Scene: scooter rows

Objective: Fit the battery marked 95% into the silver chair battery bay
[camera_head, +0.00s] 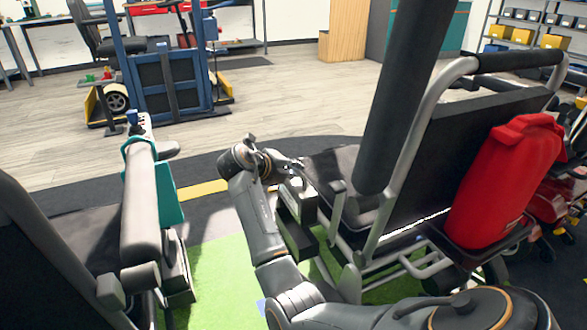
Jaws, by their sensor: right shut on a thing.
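The silver chair (408,150) stands right of centre, with a bright tubular frame and a black backrest and seat. My right gripper (290,168) is at the near left side of its seat, shut on a dark box-shaped battery (299,200) by its top. The battery's marking is too small to read. It is upright, just above or partly in a dark open tray (298,243) low on the chair's side, which looks like the battery bay. I cannot tell how deep it sits. My fingertips are partly hidden by the wrist. My left gripper is out of view.
Another chair (140,205) with a teal side panel stands at left. Green matting (215,262) lies between the chairs. A blue frame lift (165,80) stands behind; open floor lies at the back.

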